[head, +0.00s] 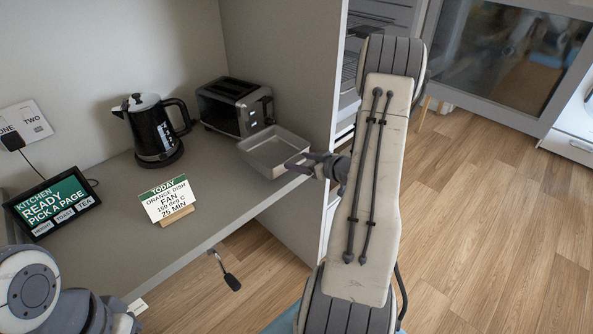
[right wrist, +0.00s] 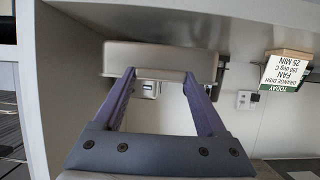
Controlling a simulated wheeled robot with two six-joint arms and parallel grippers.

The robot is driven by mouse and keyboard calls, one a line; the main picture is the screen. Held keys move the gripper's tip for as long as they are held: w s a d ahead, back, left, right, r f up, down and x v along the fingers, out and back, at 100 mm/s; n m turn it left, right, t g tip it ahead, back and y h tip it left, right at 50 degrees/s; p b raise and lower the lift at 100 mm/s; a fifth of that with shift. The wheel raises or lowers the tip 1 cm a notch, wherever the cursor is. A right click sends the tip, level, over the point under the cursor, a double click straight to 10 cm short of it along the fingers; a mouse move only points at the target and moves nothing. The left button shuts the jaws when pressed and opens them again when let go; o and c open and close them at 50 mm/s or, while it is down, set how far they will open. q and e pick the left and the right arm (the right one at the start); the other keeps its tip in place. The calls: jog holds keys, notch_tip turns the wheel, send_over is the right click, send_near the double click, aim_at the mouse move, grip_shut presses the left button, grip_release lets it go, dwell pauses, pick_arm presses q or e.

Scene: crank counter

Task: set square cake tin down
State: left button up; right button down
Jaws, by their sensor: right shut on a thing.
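The square cake tin (head: 268,152) is a shallow, light grey open tin near the right end of the counter (head: 215,207), in front of the toaster. My right gripper (head: 301,164) is shut on its near right side. In the right wrist view the tin (right wrist: 160,57) spans across the tips of my right gripper (right wrist: 159,76). The tin looks roughly level. I cannot tell whether its base touches the counter. Only part of my left arm shows at the lower left, and its gripper is out of view.
A black toaster (head: 234,107) stands just behind the tin, with a black kettle (head: 154,131) to its left. A recipe card (head: 169,199) and a tablet screen (head: 53,205) stand further left. A side panel (head: 288,62) closes the counter's right end. A crank (head: 226,273) hangs below the front edge.

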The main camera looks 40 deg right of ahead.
jog(key=shift+f, duration=1.95)
jog(key=shift+f, duration=0.2)
grip_release()
jog(key=shift+a, duration=0.1)
jog(key=shift+r, duration=0.1)
